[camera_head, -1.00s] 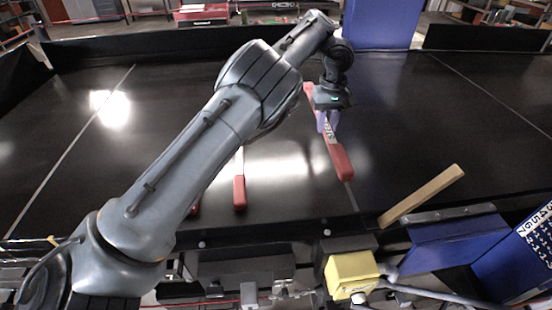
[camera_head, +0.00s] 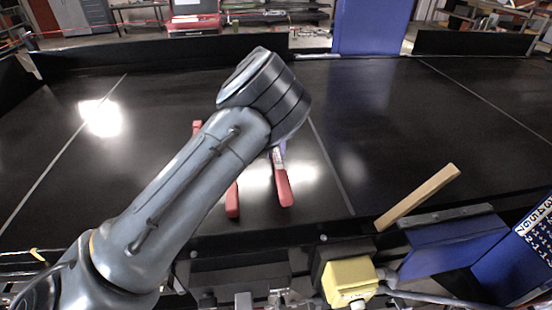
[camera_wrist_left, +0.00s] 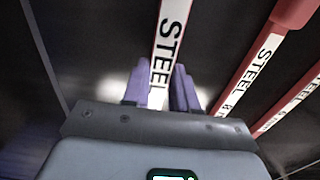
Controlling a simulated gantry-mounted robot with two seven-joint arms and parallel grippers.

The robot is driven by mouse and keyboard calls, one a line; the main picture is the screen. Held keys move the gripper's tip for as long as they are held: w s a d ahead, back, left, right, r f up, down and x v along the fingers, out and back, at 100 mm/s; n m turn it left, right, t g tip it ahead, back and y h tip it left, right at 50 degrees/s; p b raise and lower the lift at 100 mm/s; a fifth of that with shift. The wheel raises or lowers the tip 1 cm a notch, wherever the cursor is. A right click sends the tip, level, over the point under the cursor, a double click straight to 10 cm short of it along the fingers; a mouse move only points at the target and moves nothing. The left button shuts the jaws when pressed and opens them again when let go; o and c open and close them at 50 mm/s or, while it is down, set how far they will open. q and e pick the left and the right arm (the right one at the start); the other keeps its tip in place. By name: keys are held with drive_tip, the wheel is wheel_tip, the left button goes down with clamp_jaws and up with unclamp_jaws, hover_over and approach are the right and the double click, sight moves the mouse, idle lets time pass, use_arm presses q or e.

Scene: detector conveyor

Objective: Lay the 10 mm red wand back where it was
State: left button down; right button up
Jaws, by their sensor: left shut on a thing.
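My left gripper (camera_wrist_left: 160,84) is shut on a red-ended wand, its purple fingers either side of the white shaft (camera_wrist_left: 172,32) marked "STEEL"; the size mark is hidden. In the head view the held wand's red near end (camera_head: 284,189) shows just right of my forearm, over the black belt. The arm hides most of the gripper and the wand's far part. I cannot tell whether the wand touches the belt. Two similar wands lie beside it in the wrist view, a nearer one (camera_wrist_left: 245,75) and a farther one (camera_wrist_left: 298,98).
The black conveyor belt (camera_head: 400,120) is wide and clear at right. A seam line (camera_head: 330,165) runs right of the held wand. Another wand's red end (camera_head: 232,200) lies just left of it. A wooden stick (camera_head: 418,196) and a yellow box (camera_head: 350,281) are at the front edge.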

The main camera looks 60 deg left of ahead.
use_arm(q)
drive_tip(key=shift+f+p, duration=0.35)
drive_tip(key=shift+f, duration=1.65)
drive_tip(key=shift+f, duration=0.1)
drive_tip(key=c, duration=0.9)
unclamp_jaws()
wheel_tip(320, 180, up, 12)
drive_tip(key=shift+r, duration=0.15)
